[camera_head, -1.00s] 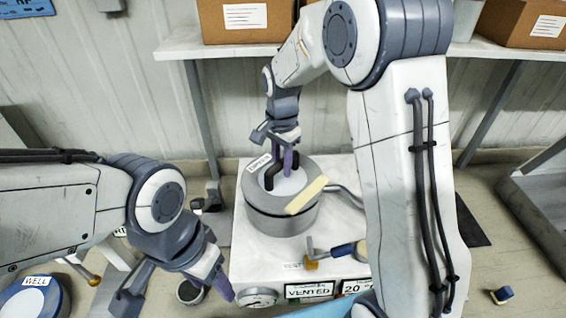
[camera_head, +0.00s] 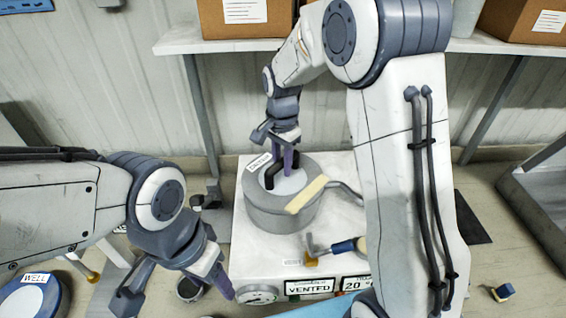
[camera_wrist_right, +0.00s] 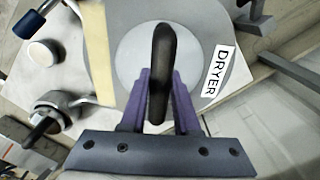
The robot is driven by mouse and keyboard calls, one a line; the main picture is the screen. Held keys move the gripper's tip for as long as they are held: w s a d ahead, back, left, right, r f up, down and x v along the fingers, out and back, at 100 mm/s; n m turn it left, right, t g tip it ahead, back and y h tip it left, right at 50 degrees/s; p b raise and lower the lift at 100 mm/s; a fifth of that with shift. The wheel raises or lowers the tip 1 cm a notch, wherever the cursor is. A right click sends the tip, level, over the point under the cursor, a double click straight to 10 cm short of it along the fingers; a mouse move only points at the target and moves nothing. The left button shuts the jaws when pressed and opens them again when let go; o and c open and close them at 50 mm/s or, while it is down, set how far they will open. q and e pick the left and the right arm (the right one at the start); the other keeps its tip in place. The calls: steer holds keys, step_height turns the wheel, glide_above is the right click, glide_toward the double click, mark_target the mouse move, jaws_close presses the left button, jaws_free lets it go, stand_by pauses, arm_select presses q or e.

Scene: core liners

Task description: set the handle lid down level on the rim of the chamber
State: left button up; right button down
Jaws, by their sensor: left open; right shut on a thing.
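The chamber (camera_head: 272,222) is a grey cylinder on a white bench unit in the head view. My left gripper (camera_head: 178,288) is open and empty, left of the bench unit.
A DRYER label (camera_wrist_right: 216,70) is beside the lid. Boxes (camera_head: 243,18) stand on the shelf behind.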

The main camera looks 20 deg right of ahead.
mark_target(281, 160)
steer(key=shift+f, duration=0.1)
steer(key=c, duration=0.6)
jaws_free()
steer(key=shift+o, duration=0.2)
steer(key=shift+r, duration=0.45)
step_height(281, 160, up, 9)
steer(key=shift+f+b, duration=0.15)
steer(key=shift+b, duration=1.05)
steer(key=shift+a+r, duration=0.1)
steer(key=shift+r, duration=0.15)
steer(key=s+a+f+n+b, duration=0.3)
steer(key=s+a+f+n, duration=0.2)
steer(key=s+a+n, duration=0.5)
steer(key=s+f+n, duration=0.2)
steer(key=s+n, duration=0.1)
steer(key=s, duration=0.3)
steer(key=s+f+n+b, duration=0.1)
steer(key=s+f+n, duration=0.1)
steer(key=s, duration=0.3)
steer(key=s+d+f+n+y+b, duration=0.1)
steer(key=s+f+n, duration=0.2)
steer(key=s, duration=0.3)
steer(key=shift+s+f+n, duration=0.3)
steer(key=shift+f, duration=0.35)
